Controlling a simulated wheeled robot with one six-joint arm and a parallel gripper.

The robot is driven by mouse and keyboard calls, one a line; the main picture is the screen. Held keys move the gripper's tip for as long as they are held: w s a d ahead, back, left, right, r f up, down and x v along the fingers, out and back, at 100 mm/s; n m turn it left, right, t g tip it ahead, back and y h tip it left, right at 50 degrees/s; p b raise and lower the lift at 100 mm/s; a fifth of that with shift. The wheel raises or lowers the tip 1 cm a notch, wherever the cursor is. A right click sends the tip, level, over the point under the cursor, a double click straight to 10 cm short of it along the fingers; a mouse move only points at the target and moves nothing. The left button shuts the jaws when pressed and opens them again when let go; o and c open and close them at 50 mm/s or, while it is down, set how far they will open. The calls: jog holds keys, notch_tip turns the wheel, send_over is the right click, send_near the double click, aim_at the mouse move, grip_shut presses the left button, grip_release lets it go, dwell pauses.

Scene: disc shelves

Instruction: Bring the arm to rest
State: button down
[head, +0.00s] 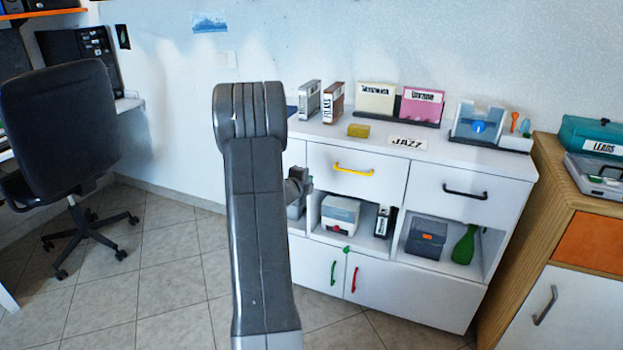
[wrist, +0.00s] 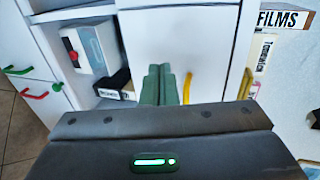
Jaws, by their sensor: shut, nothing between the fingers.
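My arm (head: 257,200) rises through the middle of the head view, bent at the top, and hides part of the cabinet's left side. A small dark part of my wrist shows to the right of the arm, in front of the cabinet; the fingertips cannot be made out there. In the wrist view my gripper (wrist: 160,76) has its two greenish fingers together, with nothing between them. The fingers point at the white drawer front, near its yellow handle (wrist: 187,88). The gap to the drawer is hard to judge.
The white cabinet (head: 455,178) carries labelled boxes, a yellow block (head: 358,130) and a JAZZ card (head: 407,142) on top. Its open compartments hold a white box (head: 339,212) and a green bottle (head: 464,245). An office chair (head: 62,130) stands left; tiled floor between is clear.

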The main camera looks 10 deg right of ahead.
jog(key=v, duration=0.5)
jog(key=shift+a, duration=0.1)
